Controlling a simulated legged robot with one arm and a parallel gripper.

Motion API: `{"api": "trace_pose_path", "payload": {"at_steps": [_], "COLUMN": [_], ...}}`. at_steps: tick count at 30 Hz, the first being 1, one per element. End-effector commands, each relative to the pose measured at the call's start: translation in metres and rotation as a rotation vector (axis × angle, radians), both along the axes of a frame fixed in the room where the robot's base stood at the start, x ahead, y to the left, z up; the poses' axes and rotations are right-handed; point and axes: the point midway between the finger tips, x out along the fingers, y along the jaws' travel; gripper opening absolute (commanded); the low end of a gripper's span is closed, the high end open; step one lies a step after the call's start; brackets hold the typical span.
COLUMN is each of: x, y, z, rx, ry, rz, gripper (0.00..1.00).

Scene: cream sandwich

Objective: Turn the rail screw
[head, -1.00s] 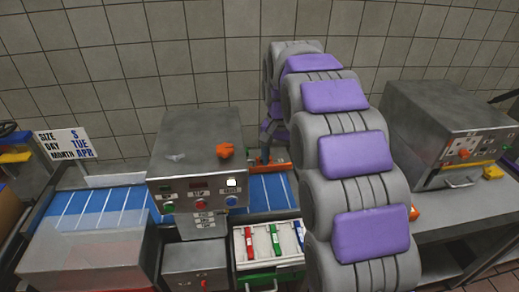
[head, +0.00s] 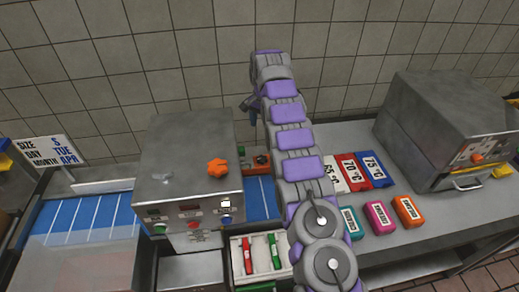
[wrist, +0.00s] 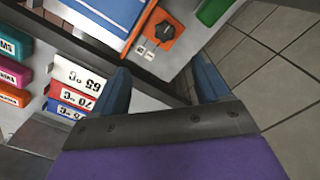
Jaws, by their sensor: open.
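A black knob on an orange block (wrist: 165,40) shows in the wrist view beside the blue belt, and is likely the rail screw. In the head view the orange block (head: 262,160) is partly hidden behind my arm, at the belt's far edge. My gripper (wrist: 163,80) is open and empty, its two blue-grey fingers spread apart below the knob in the wrist view. In the head view my gripper (head: 248,103) hangs above the far side of the belt, near the wall and apart from the block.
A metal machine (head: 190,130) with an orange star knob (head: 217,167) stands left of my arm. Several labelled blocks lie right of it, including a blue one (head: 374,168). A metal box (head: 445,120) stands at the right. A tray (head: 238,243) holds red and green pieces.

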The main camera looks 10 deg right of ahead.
Motion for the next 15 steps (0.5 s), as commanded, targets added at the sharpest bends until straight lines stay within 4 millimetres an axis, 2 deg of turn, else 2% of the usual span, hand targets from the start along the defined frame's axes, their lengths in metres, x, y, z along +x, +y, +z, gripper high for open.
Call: {"api": "trace_pose_path", "payload": {"at_steps": [8,15], "x": [0.005,0.004], "y": [0.009,0.006], "z": [-0.01,-0.041], "rx": [-0.006,-0.006], "ry": [-0.005,-0.004], "rz": [-0.019,-0.02], "gripper": [0.75,0.75]}}
